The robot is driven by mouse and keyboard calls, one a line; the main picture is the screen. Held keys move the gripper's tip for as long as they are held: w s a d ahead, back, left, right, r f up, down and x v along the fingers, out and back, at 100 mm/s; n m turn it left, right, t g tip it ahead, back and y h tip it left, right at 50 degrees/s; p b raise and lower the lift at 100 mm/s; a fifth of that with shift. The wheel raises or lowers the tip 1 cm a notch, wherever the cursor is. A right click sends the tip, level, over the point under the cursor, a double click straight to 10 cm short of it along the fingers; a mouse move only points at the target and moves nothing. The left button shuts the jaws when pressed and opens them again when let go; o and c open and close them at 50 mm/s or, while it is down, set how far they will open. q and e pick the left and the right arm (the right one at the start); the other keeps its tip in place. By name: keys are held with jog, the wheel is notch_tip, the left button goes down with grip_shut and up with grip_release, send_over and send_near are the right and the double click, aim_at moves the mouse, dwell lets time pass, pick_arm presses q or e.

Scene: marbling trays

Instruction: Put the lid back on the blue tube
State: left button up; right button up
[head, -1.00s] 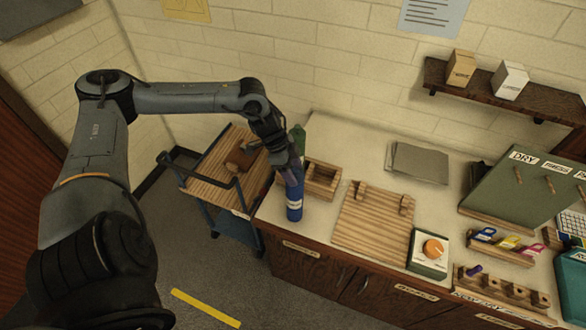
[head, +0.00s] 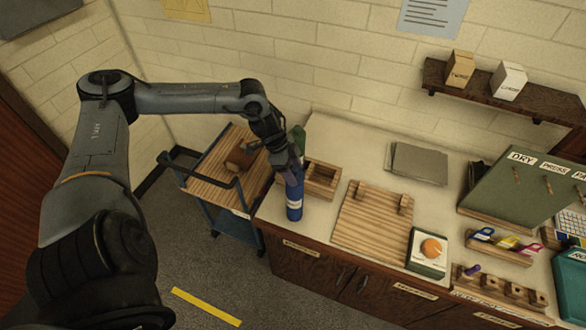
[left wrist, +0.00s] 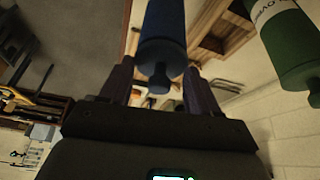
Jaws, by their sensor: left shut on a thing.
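The blue tube (head: 294,208) stands upright near the left end of the counter, with a white label band. It also shows in the left wrist view (left wrist: 164,18). A dark blue lid (left wrist: 161,62) with a small knob is at the tube's end, between my left gripper's fingers (left wrist: 160,88). In the head view my left gripper (head: 293,178) is right above the tube, shut on the lid, and hides most of it. The lid lines up with the tube; I cannot tell whether it is fully seated. My right gripper is not in view.
A green tube (left wrist: 288,42) stands close behind the blue one. A wooden box (head: 322,181) is just right of it, then a slatted wooden board (head: 370,225). A blue-framed cart (head: 200,178) stands left of the counter. Grey sheets (head: 418,163) lie at the back.

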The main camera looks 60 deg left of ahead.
pick_arm(q)
jog(key=shift+p, duration=0.4)
dwell(0.7)
dwell(0.8)
jog(key=shift+f+p, duration=0.15)
jog(key=shift+p, duration=0.15)
dwell(0.4)
jog(key=shift+p, duration=0.4)
dwell(0.6)
jog(key=o, duration=1.1)
jog(key=shift+o, duration=0.8)
